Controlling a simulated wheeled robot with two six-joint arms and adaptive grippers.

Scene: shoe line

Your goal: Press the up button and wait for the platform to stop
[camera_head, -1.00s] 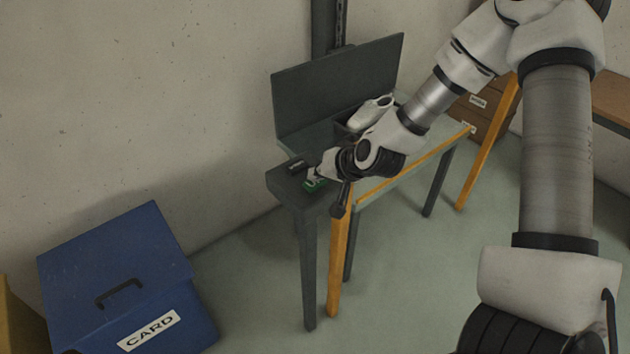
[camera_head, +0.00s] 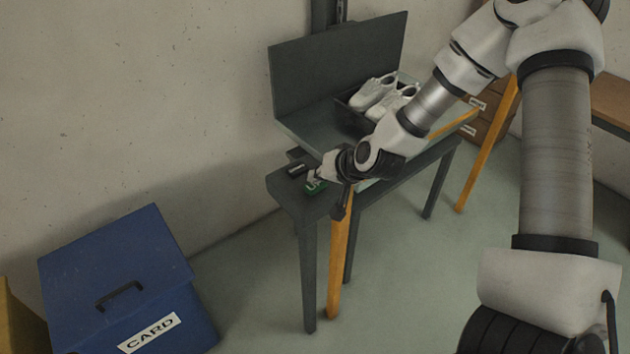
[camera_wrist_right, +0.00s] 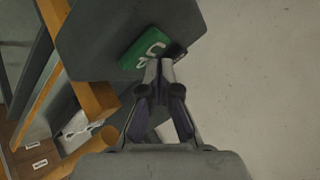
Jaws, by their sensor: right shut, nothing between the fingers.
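The platform (camera_head: 303,130) is a grey slab with an upright back panel (camera_head: 340,75). It stands raised above the dark table frame. The green button box (camera_head: 313,187) sits at the table's near left corner; in the right wrist view it is a green block (camera_wrist_right: 146,50) with white lettering, partly cut off. My right gripper (camera_head: 318,175) is shut and empty, with its fingertips (camera_wrist_right: 158,68) at the edge of the green box. I cannot tell whether they press it. My left gripper is not in view.
A black tray (camera_head: 347,116) with white shoes (camera_head: 372,93) rests on the platform. A small dark block (camera_head: 297,168) sits beside the green box. A blue CARD bin (camera_head: 115,260) stands at lower left. The floor between is clear.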

